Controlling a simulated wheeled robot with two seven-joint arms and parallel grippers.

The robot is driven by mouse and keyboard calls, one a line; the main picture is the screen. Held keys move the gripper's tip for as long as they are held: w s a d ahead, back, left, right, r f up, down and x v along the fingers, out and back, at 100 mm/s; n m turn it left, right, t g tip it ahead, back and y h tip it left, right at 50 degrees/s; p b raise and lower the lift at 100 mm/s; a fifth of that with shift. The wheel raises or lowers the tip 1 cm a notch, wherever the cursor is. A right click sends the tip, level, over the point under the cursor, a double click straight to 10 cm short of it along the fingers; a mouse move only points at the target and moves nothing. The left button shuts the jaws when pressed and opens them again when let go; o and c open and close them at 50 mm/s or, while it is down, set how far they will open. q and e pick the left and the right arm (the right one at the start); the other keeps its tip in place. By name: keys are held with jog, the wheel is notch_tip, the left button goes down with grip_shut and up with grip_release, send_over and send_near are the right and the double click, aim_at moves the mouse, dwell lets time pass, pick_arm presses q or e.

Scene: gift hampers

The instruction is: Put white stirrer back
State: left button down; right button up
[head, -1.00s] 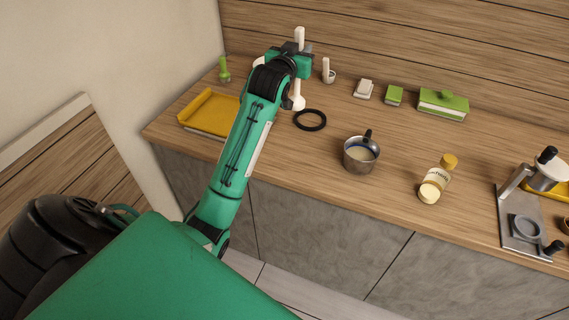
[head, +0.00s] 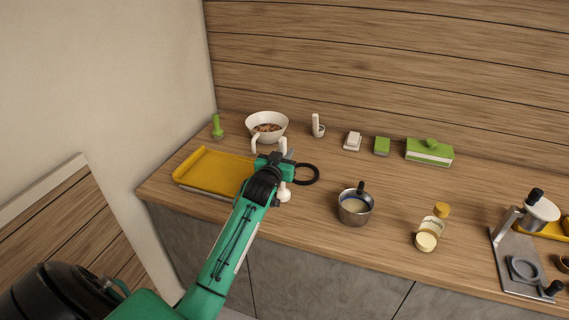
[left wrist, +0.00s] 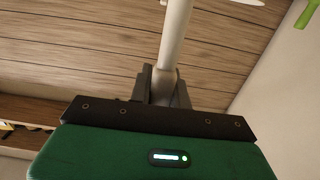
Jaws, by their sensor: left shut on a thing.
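My left gripper (head: 284,161) is shut on the white stirrer (head: 284,193), which stands roughly upright over the counter beside the yellow tray. Its top end shows above the jaws and its knobbed lower end below them. I cannot tell whether the lower end touches the counter. In the left wrist view the white shaft (left wrist: 175,38) rises from between the jaws (left wrist: 162,84). A white bowl with brown contents (head: 280,136) is behind the gripper. A small white holder with an upright white piece (head: 317,128) stands to its right. My right gripper is out of view.
A yellow tray (head: 190,166) and a green upright item (head: 217,128) are at left. A black ring (head: 316,173) lies just right of the gripper. A pot (head: 354,216), a yellow-capped bottle (head: 430,233), and a green box (head: 428,157) are farther right. Bare counter lies between them.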

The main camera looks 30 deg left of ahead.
pick_arm(q)
notch_tip(320, 180, down, 5)
jog(key=shift+r+p, duration=0.2)
jog(key=shift+p, duration=0.3)
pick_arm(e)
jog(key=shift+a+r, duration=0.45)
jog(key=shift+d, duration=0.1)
pick_arm(q)
jog(key=shift+f, duration=0.15)
jog(key=c, duration=1.3)
grip_release()
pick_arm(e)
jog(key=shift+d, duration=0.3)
pick_arm(q)
jog(key=shift+s+r, duration=0.1)
jog(key=shift+r, duration=0.1)
jog(key=shift+b+v, duration=1.6)
jog(key=shift+v, duration=4.35)
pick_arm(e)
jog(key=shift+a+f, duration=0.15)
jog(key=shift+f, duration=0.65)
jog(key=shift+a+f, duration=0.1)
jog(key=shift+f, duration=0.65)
